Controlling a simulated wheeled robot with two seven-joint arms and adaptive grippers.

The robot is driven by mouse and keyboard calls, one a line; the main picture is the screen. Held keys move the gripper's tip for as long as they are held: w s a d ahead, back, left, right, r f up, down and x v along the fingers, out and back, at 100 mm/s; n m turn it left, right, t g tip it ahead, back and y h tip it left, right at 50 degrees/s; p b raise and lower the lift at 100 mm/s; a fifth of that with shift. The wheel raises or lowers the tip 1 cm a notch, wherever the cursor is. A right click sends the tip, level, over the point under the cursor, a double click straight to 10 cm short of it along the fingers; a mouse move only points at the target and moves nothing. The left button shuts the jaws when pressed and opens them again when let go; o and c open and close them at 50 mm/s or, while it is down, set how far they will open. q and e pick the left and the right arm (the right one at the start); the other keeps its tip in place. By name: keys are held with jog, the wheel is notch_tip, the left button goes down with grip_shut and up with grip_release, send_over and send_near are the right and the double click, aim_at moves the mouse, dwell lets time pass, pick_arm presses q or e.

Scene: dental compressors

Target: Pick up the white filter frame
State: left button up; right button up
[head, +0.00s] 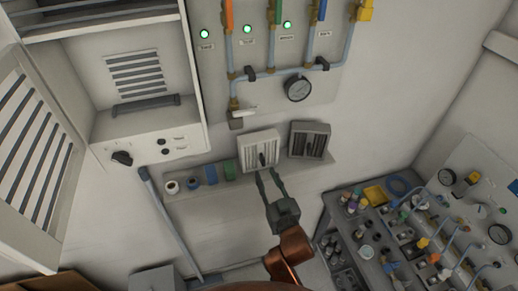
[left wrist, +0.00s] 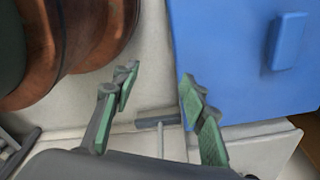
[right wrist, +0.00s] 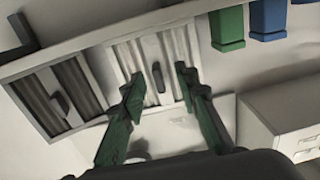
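The white filter frame (head: 249,152) stands upright on a narrow wall shelf, with pale pleats and a dark handle at its middle. It also shows in the right wrist view (right wrist: 140,57). My right gripper (head: 265,172) is just in front of its lower part. In the right wrist view my right gripper (right wrist: 159,84) is open, its green-padded fingers on either side of the dark handle (right wrist: 157,77); I cannot tell whether they touch anything. My left gripper (left wrist: 160,80) is open and empty, away from the frame and outside the head view.
A grey filter frame (head: 310,138) stands right of the white one. Green (head: 229,170) and blue (head: 211,175) containers stand to its left. Pipes and a gauge (head: 298,88) are above. A cluttered bench (head: 345,230) is at lower right. A blue case (left wrist: 235,60) is near my left gripper.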

aim_at(264, 166)
jog(key=x, duration=0.1)
jog(key=p+x, duration=0.1)
jog(key=x, duration=0.1)
jog(key=shift+w+d+r+p, duration=0.25)
jog(key=shift+w+p, duration=0.1)
jog(key=shift+w, duration=0.1)
jog(key=shift+w+a+f, duration=0.15)
jog(key=shift+w+a, duration=0.1)
jog(key=shift+w, duration=0.4)
jog(key=shift+a, duration=0.1)
jog(key=c, duration=0.5)
pick_arm(q)
jog(key=shift+w+r, duration=0.25)
jog(key=shift+r, duration=0.3)
jog(key=shift+w+r, duration=0.2)
jog(key=shift+r, duration=0.35)
pick_arm(e)
grip_shut()
